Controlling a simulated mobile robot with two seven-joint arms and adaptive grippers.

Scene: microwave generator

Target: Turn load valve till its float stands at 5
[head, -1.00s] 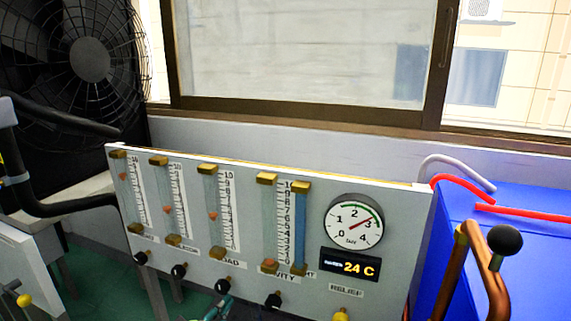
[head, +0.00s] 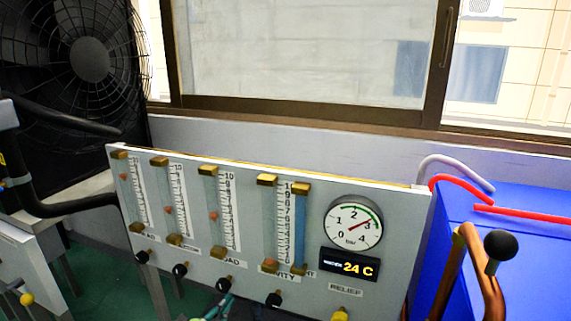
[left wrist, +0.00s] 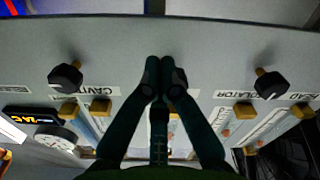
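The load flowmeter (head: 210,208) is the third tube from the left on the grey panel. Its small red float (head: 214,216) stands a little below mid-scale, around 4 to 5; the exact mark is too small to read. The black load valve knob (head: 223,285) sits below it. My left gripper (head: 213,312) shows only at the bottom edge, just below that knob. In the left wrist view, which is upside down, the gripper's fingertips (left wrist: 160,68) are together in front of the load knob (left wrist: 181,77), mostly hiding it. No grip on it is clear. My right gripper is out of view.
A pressure gauge (head: 353,226) and 24 C display (head: 347,265) are farther right. A blue box (head: 530,255) with hoses stands beside the panel.

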